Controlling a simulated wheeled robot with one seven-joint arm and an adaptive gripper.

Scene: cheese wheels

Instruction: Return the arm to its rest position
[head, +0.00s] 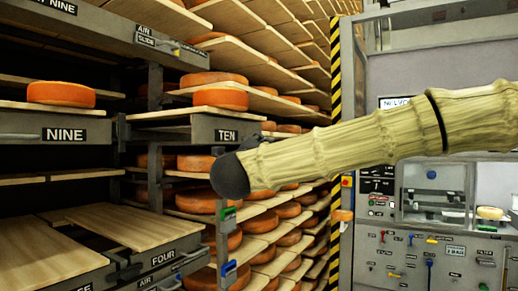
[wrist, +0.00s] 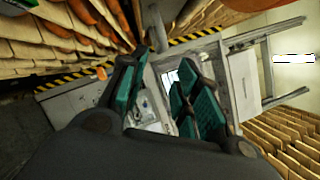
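My arm (head: 345,148), in a pale, ribbed sleeve, crosses the head view from the right edge to the middle. It ends there in a dark rounded part in front of the shelving. My gripper (wrist: 160,75) does not show clearly in the head view. In the wrist view its teal-padded fingers stand apart with nothing between them. Beyond them is a grey machine frame, tilted in the picture. No cheese is seen in the gripper.
Racks hold orange cheese wheels on wooden boards. One wheel (head: 61,94) sits above the NINE label, another (head: 221,99) above the TEN label (head: 227,135). A grey machine with a control panel (head: 380,205) stands right, beside a yellow-black striped post (head: 335,75).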

